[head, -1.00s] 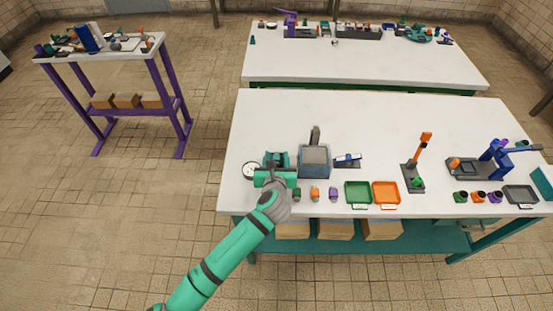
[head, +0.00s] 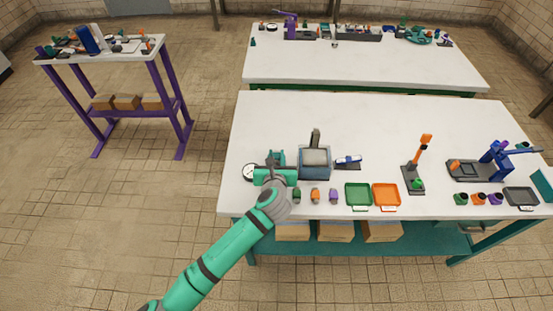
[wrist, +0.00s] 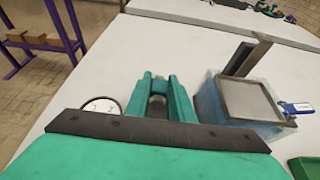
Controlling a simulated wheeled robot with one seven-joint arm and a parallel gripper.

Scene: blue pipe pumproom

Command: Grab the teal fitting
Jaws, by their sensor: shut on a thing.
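My gripper (wrist: 158,84) reaches over the front left of the near white table, with its two teal fingers pointing forward. In the wrist view the fingers are shut on a small teal fitting (wrist: 158,88), which shows as a rounded teal piece between them. Most of the fitting is hidden by the fingers and the dark bar of the gripper. In the head view my gripper (head: 277,158) is beside the round white gauge, and the fitting cannot be made out apart from the teal fingers.
A white-faced gauge (head: 250,172) lies close on the left. A blue-grey box with an upright handle (head: 315,162) stands close on the right. Small coloured fittings (head: 315,195), a green tray (head: 358,186) and an orange tray (head: 398,203) line the front. The table's back left is clear.

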